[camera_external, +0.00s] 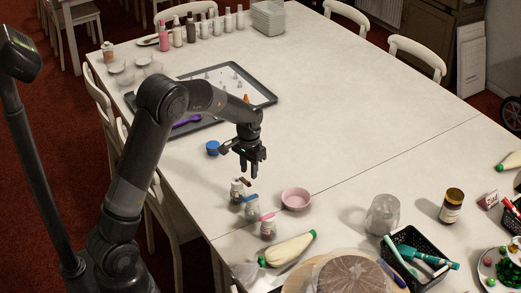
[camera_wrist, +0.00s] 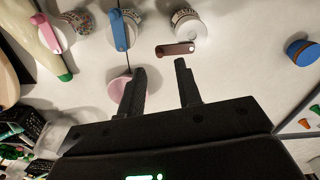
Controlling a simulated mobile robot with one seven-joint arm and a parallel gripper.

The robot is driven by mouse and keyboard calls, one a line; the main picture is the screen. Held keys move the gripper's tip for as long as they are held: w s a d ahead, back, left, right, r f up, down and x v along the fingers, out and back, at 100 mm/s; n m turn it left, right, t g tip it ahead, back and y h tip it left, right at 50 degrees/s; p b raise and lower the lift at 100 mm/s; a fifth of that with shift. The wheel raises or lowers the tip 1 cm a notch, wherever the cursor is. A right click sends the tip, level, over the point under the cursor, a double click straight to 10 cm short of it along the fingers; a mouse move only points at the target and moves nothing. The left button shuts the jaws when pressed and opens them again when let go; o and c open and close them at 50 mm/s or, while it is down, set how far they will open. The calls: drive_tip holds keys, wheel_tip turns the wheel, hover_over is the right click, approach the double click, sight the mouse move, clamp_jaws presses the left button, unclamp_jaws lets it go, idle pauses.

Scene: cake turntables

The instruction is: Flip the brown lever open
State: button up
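The brown lever (camera_wrist: 175,49) shows in the wrist view at the lower edge of a small jar with a white top (camera_wrist: 188,27). In the external view the brown lever (camera_external: 244,182) is at the top of the leftmost small jar (camera_external: 237,192). My gripper (camera_wrist: 160,64) is open and empty, its two fingers apart. In the external view my gripper (camera_external: 250,174) points down just above and right of the brown lever. The fingertips appear close to the lever, but I cannot tell whether they touch it.
Jars with a blue lever (camera_external: 251,199) and a pink lever (camera_external: 267,217) stand beside it in a row. A pink bowl (camera_external: 296,199) is to the right, a blue lid or cap (camera_external: 212,148) to the left.

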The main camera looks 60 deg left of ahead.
sight(249, 183)
wheel_tip(249, 183, up, 7)
drive_tip(key=shift+f, duration=0.15)
idle(0.4)
drive_tip(key=s+d+r+m+t, duration=0.1)
drive_tip(key=s+d+r+t, duration=0.2)
drive_tip(key=s+d+r, duration=0.9)
drive_tip(key=s+d+r+m+t, duration=0.1)
drive_tip(key=s+d, duration=0.4)
drive_tip(key=s, duration=1.1)
drive_tip(key=shift+d+m+t, duration=0.2)
drive_tip(key=shift+m+t, duration=0.3)
drive_tip(key=shift+t, duration=0.3)
drive_tip(key=shift+s+r, duration=0.1)
